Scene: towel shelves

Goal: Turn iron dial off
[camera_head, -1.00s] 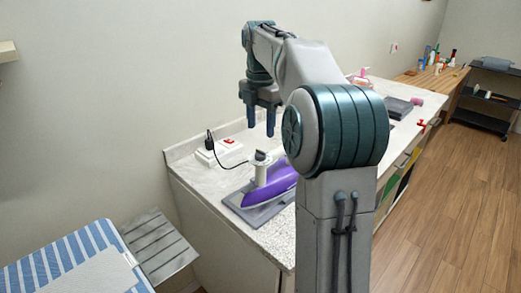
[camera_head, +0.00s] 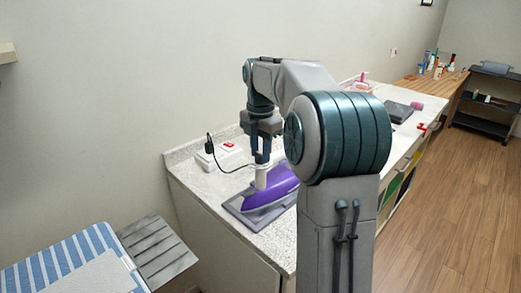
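A purple iron (camera_head: 265,195) sits on a grey rest plate (camera_head: 238,211) on the counter. The dark dial on top of the post is now hidden behind my fingers. My gripper (camera_head: 261,160) points straight down with its two blue fingers at the top of the post, where the dial is. A narrow gap shows between the fingers. Whether they touch the dial I cannot tell.
A white power strip (camera_head: 220,155) with a red switch and a black plug (camera_head: 209,145) lies behind the iron, with its cord running toward the iron. A striped ironing board (camera_head: 70,262) stands at the lower left. My arm covers the counter's middle.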

